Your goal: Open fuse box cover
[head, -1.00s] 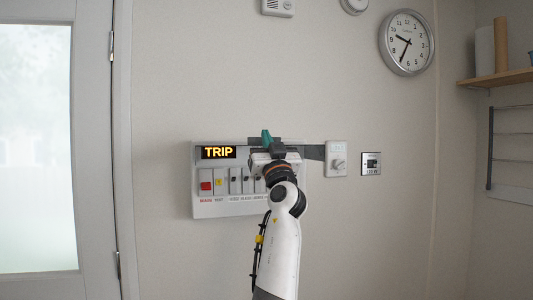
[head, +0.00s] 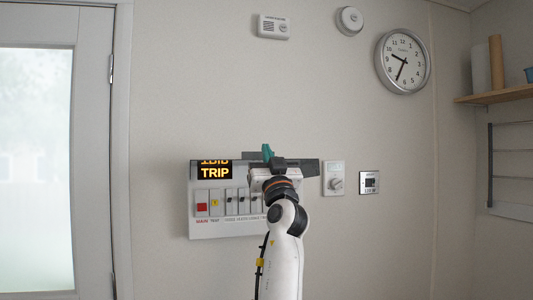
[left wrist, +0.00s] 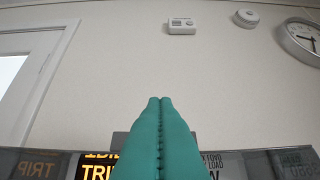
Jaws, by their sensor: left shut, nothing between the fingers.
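The fuse box (head: 212,226) is a white wall panel with a lit TRIP display (head: 215,173), a red switch and several breakers. A dark see-through cover (head: 303,170) runs across its top, raised so the switches below are bare. An upside-down TRIP shows above the display, apparently a reflection. My left gripper (head: 267,152) is at the cover, its teal fingers shut and empty. In the left wrist view the fingers (left wrist: 160,100) overlap the cover strip (left wrist: 235,164); whether they touch it I cannot tell. My arm hides the box's right part. My right gripper is not in view.
A rotary switch (head: 333,178) and a small socket plate (head: 370,183) are on the wall right of the box. A door (head: 92,150) is at left. A clock (head: 403,60), detector (head: 349,20) and shelf (head: 497,95) sit higher.

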